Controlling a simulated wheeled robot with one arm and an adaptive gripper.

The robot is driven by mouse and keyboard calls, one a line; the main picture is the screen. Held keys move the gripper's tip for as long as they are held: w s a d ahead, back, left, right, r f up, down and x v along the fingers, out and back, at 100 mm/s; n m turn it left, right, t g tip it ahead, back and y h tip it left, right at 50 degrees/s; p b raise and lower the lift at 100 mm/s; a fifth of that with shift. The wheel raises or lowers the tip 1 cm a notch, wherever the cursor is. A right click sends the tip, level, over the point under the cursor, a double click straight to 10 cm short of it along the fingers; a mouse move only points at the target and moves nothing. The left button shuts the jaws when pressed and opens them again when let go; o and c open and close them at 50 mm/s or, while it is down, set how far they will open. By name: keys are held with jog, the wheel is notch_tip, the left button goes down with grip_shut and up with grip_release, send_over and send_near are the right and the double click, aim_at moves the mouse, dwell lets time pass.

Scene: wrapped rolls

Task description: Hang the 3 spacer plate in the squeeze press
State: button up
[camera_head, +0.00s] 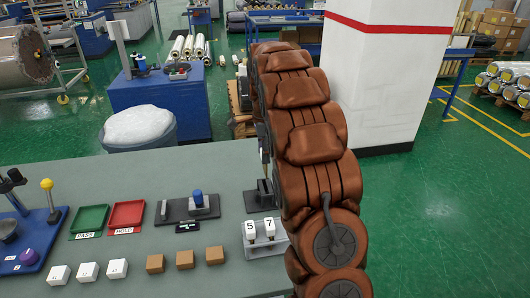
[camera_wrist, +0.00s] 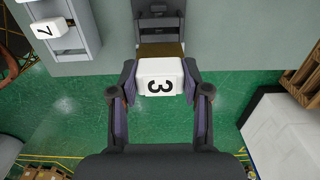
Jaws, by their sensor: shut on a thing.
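My gripper (camera_wrist: 160,88) is shut on the 3 spacer plate (camera_wrist: 159,77), a white block with a black 3 that appears turned in the wrist view. The plate sits between the two fingertips. Just beyond it is a dark grey device with a brownish strip, which looks like the squeeze press (camera_wrist: 158,24). The plate's far edge borders that strip; I cannot tell whether they touch. In the head view, the dark press (camera_head: 258,196) shows partly beside my brown arm, which hides my gripper and the 3 plate.
A grey rack (camera_head: 266,246) holds white plates 5 (camera_head: 251,230) and 7 (camera_head: 269,228), close to my arm. The grey table (camera_head: 130,240) carries green (camera_head: 90,220) and red (camera_head: 126,214) trays, white blocks and brown blocks. A white pillar (camera_head: 378,75) stands behind right.

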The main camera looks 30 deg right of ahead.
jog(key=shift+f+b, duration=1.05)
jog(key=shift+f, duration=1.45)
jog(key=shift+s+b, duration=0.1)
jog(key=shift+b, duration=0.25)
jog(key=shift+f+b, duration=1.4)
jog(key=shift+f, duration=1.9)
jog(key=o, duration=1.3)
jog(key=shift+c, duration=0.2)
jog(key=shift+r, duration=0.15)
notch_tip(320, 180, up, 12)
jog(key=shift+f, duration=0.15)
